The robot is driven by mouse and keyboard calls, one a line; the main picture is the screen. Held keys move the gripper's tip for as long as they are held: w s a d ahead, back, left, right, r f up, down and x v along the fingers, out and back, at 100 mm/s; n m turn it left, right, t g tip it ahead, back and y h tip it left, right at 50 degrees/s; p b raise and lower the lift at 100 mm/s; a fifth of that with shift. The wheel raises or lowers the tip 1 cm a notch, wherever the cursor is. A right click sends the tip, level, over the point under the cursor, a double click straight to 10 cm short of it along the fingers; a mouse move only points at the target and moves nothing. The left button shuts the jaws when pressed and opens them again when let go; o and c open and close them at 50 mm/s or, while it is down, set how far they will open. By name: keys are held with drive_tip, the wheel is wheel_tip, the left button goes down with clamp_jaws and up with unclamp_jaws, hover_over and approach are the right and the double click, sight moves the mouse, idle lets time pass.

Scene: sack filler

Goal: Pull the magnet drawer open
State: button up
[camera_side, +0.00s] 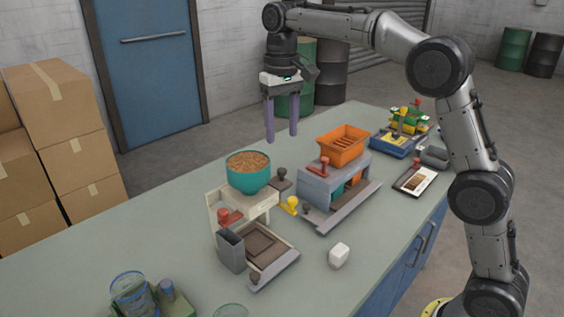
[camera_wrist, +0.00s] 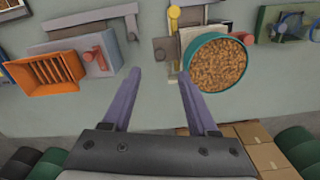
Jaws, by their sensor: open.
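My gripper (camera_side: 281,137) is open and empty, pointing down high above the bench behind the teal bowl. In the wrist view its two purple fingers (camera_wrist: 160,74) stand apart with nothing between them. The teal bowl (camera_side: 248,178) of brown pellets sits on a cream stand (camera_side: 252,207); the bowl also shows in the wrist view (camera_wrist: 218,60). Below it are a brown framed tray (camera_side: 262,244), a red knob (camera_side: 229,217) and a yellow knob (camera_side: 290,205). No part is clearly marked as the magnet drawer; I cannot tell which it is.
A grey-blue housing (camera_side: 318,188) carries an orange slotted crate (camera_side: 342,145). A white block (camera_side: 339,255) lies at the front edge. A blue tray (camera_side: 390,145) of coloured parts stands far right, glass jars (camera_side: 131,293) front left.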

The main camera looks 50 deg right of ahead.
sight(282, 169)
wheel_tip(282, 169, down, 9)
drive_tip(key=shift+r, duration=0.1)
idle(0.4)
clamp_jaws()
drive_tip(key=shift+d, duration=0.1)
idle(1.2)
